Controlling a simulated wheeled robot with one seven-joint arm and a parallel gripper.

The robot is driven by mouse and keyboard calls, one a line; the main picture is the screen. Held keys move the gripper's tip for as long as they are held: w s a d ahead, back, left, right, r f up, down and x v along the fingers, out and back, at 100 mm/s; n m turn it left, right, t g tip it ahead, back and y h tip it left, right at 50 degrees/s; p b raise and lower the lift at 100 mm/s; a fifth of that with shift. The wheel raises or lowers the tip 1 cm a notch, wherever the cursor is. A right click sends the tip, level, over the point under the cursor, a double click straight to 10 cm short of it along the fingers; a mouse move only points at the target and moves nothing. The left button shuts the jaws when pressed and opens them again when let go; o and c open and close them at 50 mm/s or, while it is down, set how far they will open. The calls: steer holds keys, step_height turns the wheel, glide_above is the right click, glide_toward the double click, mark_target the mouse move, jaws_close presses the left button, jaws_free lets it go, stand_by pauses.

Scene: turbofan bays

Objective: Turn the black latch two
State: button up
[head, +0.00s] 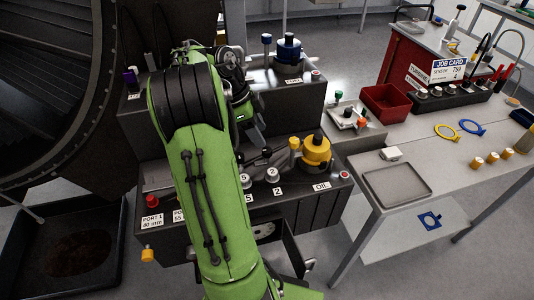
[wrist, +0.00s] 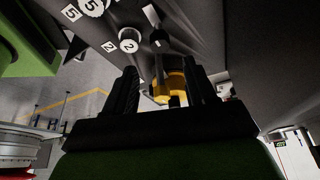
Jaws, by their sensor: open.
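A white round disc marked 2 (head: 272,174) sits on the dark panel in the head view, with a small "2" label (head: 278,191) below it. A black lever-like part (head: 266,153) shows just behind it; I take it for latch two. In the wrist view the disc marked 2 (wrist: 130,40) is up and left of my fingers, and a black latch arm (wrist: 158,45) is beside it. My gripper (wrist: 165,85) is open, its two dark fingers apart, with the latch arm seen beyond the gap. Contact cannot be told. My arm partly hides the gripper in the head view.
A yellow oil cap (head: 317,152) stands right of the latch and also shows between the fingers in the wrist view (wrist: 172,82). A disc marked 5 (head: 244,181) is to the left. A grey bench (head: 430,205) stands right; a dark tray (head: 65,255) lies lower left.

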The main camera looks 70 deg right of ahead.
mark_target(268, 150)
steer(key=x, duration=0.2)
steer(key=b+x, duration=0.1)
steer(key=x, duration=0.2)
steer(key=shift+w+f, duration=0.25)
steer(key=shift+f, duration=0.2)
steer(key=shift+s+d+f, duration=0.1)
steer(key=shift+s+f, duration=0.25)
steer(key=shift+f, duration=0.05)
jaws_close()
steer(key=shift+b, duration=0.3)
